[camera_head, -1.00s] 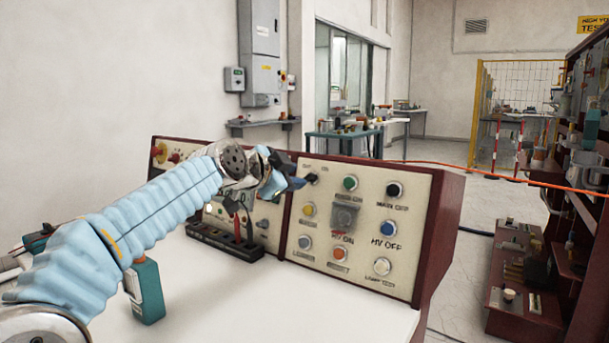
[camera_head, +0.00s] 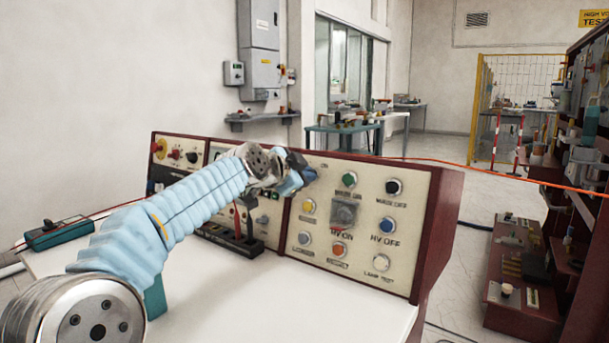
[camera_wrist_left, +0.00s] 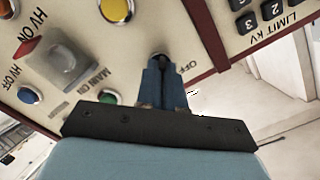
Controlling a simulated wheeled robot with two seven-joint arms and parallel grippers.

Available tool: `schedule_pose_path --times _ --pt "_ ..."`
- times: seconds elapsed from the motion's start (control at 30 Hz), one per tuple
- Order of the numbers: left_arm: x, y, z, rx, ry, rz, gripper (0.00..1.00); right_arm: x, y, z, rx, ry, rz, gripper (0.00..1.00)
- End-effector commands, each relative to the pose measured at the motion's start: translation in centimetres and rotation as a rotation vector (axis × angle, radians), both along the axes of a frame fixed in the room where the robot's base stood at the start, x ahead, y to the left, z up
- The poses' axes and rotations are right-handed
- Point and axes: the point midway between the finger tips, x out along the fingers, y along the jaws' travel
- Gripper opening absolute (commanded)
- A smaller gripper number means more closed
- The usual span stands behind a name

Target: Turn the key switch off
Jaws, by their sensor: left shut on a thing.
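The key switch (camera_wrist_left: 157,57) sits near the corner of the control panel (camera_wrist_left: 105,35), beside an "OFF" label. My left gripper (camera_wrist_left: 165,78) is shut on the key switch, with its blue fingertips at the panel face. In the head view my left gripper (camera_head: 309,175) is at the upper left of the right-hand panel section and hides the key switch. Which way the key points is hidden by the fingers. My right gripper is in neither view.
The green main-on button (camera_head: 349,180) and a yellow button (camera_head: 309,206) are close to the gripper. A raised grey cover (camera_head: 344,212) sticks out from the panel. The white desktop (camera_head: 270,305) has free room in front.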

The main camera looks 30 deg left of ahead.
Motion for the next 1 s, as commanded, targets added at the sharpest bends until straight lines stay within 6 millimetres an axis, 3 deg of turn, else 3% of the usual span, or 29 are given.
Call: schedule_pose_path --times 0.47,1.0 --pt "0.04 0.06 -0.08 -0.091 0.008 0.023 0.0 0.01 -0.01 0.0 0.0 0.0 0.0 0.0" --pt "0.08 0.13 -0.04 -0.548 0.045 0.133 0.0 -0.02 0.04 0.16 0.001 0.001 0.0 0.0"
